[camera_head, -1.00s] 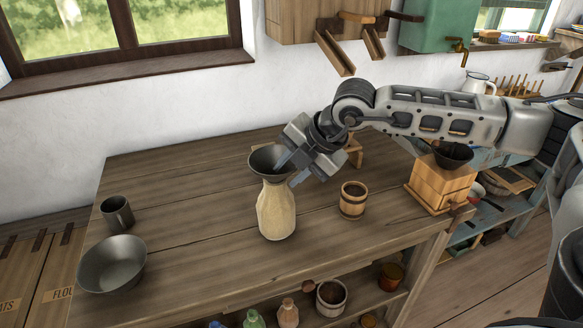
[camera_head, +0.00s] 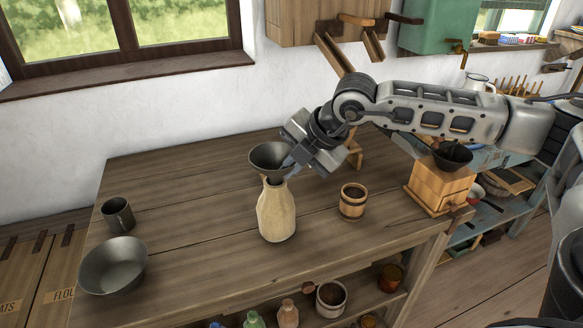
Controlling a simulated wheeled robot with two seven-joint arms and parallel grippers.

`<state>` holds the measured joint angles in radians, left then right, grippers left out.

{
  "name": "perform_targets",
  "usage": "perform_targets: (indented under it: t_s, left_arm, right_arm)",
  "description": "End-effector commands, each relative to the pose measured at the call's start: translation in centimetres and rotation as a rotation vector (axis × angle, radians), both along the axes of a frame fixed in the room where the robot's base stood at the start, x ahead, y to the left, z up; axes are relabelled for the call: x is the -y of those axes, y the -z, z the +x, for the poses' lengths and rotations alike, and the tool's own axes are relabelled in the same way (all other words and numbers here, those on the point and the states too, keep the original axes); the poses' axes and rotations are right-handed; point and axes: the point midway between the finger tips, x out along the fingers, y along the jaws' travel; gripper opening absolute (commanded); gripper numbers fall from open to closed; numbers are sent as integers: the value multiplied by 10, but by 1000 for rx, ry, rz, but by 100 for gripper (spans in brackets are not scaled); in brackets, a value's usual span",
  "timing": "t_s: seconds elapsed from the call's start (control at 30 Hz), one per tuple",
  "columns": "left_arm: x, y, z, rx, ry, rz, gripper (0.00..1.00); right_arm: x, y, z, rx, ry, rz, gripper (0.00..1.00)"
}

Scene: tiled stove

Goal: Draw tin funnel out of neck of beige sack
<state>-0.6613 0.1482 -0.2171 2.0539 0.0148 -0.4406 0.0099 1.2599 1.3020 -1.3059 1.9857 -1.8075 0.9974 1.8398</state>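The dark tin funnel (camera_head: 267,156) stands above the neck of the beige sack (camera_head: 277,213), its wide mouth upward. Its narrow lower end meets the sack's neck; whether the spout tip is still inside is hidden. The sack stands upright on the wooden table (camera_head: 190,215). My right gripper (camera_head: 289,163) reaches in from the right and is shut on the right side of the funnel; the far finger is partly hidden. My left gripper is out of view.
A small wooden bucket (camera_head: 352,204) and a wooden grinder (camera_head: 440,187) stand right of the sack. A metal bowl (camera_head: 113,267) and a dark mug (camera_head: 117,213) are at the left. The table between bowl and sack is clear.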

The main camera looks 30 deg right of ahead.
Motion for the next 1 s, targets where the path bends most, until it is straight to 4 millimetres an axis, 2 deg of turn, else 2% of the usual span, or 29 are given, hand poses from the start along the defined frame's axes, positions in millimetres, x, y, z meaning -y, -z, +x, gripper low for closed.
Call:
perform_targets:
  t_s: [1.0]
  left_arm:
    - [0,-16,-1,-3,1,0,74]
  right_arm:
    - [0,-42,0,1,-1,0,0]
